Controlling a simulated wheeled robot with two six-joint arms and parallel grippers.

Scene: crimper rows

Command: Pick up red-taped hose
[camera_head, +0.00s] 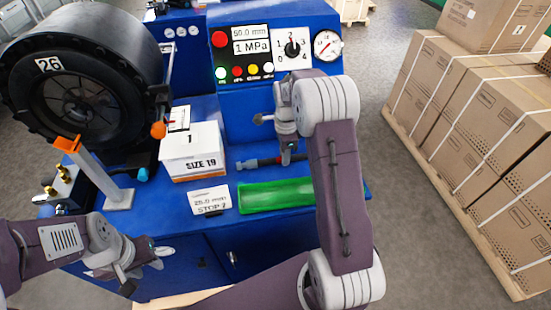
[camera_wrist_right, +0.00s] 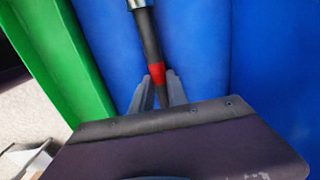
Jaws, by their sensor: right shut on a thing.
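The red-taped hose is a dark hose with a red band and a metal end fitting. It lies on the blue bench behind the green tray, and its left end (camera_head: 247,164) shows in the head view. In the right wrist view the hose (camera_wrist_right: 148,35) runs down between my right gripper's fingers, with the red band just at the fingertips. My right gripper (camera_wrist_right: 160,82) is shut on the hose. In the head view my right gripper (camera_head: 287,158) points down at the hose. My left gripper (camera_head: 143,269) hangs at the lower left, away from the hose; its fingers are unclear.
A green tray (camera_head: 275,196) lies in front of the hose. A SIZE 19 box (camera_head: 193,154) and a 25.0 mm STOP card (camera_head: 210,201) stand left of it. The blue control panel (camera_head: 270,88) rises behind. A large black reel (camera_head: 75,90) stands left, stacked cartons (camera_head: 480,110) right.

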